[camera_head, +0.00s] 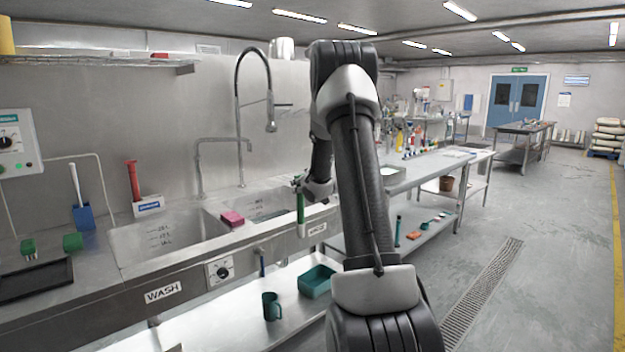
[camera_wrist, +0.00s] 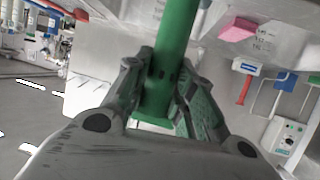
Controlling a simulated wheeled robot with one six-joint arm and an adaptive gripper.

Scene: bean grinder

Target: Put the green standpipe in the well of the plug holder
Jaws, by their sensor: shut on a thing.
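My gripper (camera_head: 303,186) is shut on the green standpipe (camera_head: 301,212), which hangs roughly upright near the front edge of the right sink basin. In the wrist view the green standpipe (camera_wrist: 176,45) passes between the fingers of my gripper (camera_wrist: 161,85), with a wider green end close to the palm. What looks like the plug holder (camera_head: 149,206), a pale block with a blue label, stands on the back ledge behind the left basin. A red standpipe (camera_head: 131,178) rises at its left end. The holder (camera_wrist: 246,67) also shows in the wrist view. I cannot make out its well.
A pink sponge (camera_head: 232,218) rests on the divider between the basins. A tall spring tap (camera_head: 270,110) and a lower tap (camera_head: 200,165) rise behind the sink. A blue brush holder (camera_head: 83,217) stands left of the plug holder. Green pieces (camera_head: 73,242) lie on the left counter.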

